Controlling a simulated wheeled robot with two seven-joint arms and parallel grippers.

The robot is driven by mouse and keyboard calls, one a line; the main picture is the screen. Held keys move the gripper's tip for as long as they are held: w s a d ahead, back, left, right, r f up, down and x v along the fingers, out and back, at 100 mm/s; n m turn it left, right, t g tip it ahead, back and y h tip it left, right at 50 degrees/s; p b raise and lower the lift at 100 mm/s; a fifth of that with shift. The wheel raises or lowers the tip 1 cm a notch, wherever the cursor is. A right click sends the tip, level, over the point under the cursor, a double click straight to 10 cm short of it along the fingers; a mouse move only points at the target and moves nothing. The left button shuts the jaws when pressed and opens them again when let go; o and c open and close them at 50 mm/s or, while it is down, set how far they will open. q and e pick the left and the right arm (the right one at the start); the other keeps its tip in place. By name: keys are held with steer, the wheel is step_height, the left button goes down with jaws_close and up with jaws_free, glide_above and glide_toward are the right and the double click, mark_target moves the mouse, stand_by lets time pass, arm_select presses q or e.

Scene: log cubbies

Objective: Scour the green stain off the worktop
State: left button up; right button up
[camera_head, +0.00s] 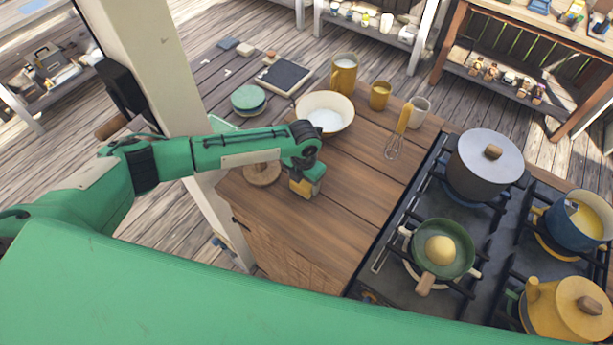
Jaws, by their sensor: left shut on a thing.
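My left gripper (307,176) reaches in from the left, low over the wooden worktop (345,205). It is shut on a small yellow and dark block (304,188), which looks like a sponge. The block is at or just above the wood; I cannot tell if it touches. I cannot make out a green stain on the bare worktop; my left arm and gripper hide part of the surface. My right gripper is not in view.
A cream bowl (338,103), mugs (380,95) and a whisk (395,146) stand or lie behind the gripper. A round wooden piece (262,174) is to its left. The stove at right holds a grey pot (485,170), a green pan (424,262) and a yellow kettle (560,312).

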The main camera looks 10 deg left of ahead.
arm_select(q)
steer(key=shift+s+a, duration=0.1)
steer(key=shift+s, duration=0.1)
steer(key=shift+s+a+p, duration=0.15)
steer(key=shift+s+p, duration=0.25)
steer(key=shift+p, duration=0.05)
steer(key=shift+s, duration=0.15)
steer(key=shift+a, duration=0.1)
steer(key=shift+r+p, duration=0.9)
steer(key=shift+r, duration=2.1)
